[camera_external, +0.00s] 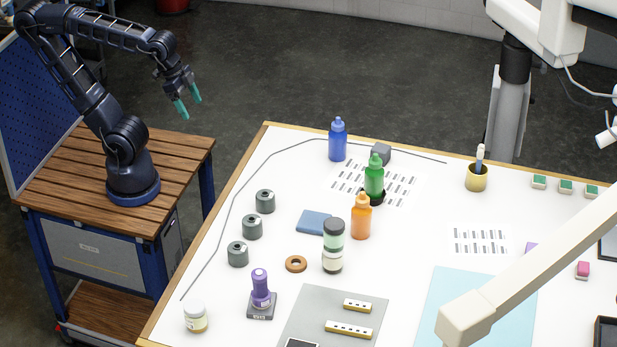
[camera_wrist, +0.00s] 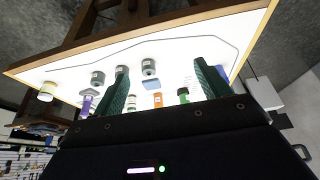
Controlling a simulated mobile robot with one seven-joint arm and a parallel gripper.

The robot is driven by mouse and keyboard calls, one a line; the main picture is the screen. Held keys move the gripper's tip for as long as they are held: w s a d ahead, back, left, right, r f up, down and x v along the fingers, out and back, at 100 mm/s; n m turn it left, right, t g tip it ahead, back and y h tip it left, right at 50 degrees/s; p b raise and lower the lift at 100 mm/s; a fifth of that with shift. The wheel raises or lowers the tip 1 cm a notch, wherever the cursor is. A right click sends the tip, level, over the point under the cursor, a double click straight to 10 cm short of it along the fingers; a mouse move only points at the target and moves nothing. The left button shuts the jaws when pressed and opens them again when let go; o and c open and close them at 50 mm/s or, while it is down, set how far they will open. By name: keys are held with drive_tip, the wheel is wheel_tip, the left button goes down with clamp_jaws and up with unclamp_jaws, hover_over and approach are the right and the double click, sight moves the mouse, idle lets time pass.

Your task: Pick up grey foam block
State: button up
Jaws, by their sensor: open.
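The grey foam block (camera_external: 381,152) is a small grey cube near the far edge of the white table (camera_external: 290,190). It stands just behind the green bottle (camera_external: 374,180), which partly covers it, and right of the blue bottle (camera_external: 338,140). I cannot make the block out in the wrist view. My gripper (camera_external: 187,102) has teal fingers and hangs open and empty above the floor, left of the table and far from the block. In the wrist view, its two fingers (camera_wrist: 160,68) stand well apart with nothing held between them.
An orange bottle (camera_external: 361,217), stacked jars (camera_external: 333,236), a blue pad (camera_external: 313,222) and several grey cylinders (camera_external: 252,227) stand on the table. A thin grey line (camera_external: 232,200) curves along its left side. A cup (camera_external: 476,178) stands right. A pale beam (camera_external: 540,270) crosses the front right.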

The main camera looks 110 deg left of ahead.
drive_tip(key=w+a+r, duration=0.1)
drive_tip(key=w+r, duration=0.1)
drive_tip(key=w, duration=0.5)
drive_tip(key=w+a+r, duration=0.2)
drive_tip(key=w, duration=0.5)
drive_tip(key=m+g, duration=0.1)
drive_tip(key=m, duration=0.1)
hover_over(381, 147)
drive_tip(key=s, duration=0.2)
drive_tip(key=shift+h, duration=0.3)
drive_tip(key=f, duration=1.8)
drive_tip(key=shift+s+a+f, duration=0.1)
drive_tip(key=shift+s+f, duration=0.1)
drive_tip(key=shift+f, duration=0.15)
drive_tip(key=x, duration=1)
drive_tip(key=shift+f, duration=0.3)
drive_tip(key=shift+s, duration=0.1)
drive_tip(key=c, duration=1)
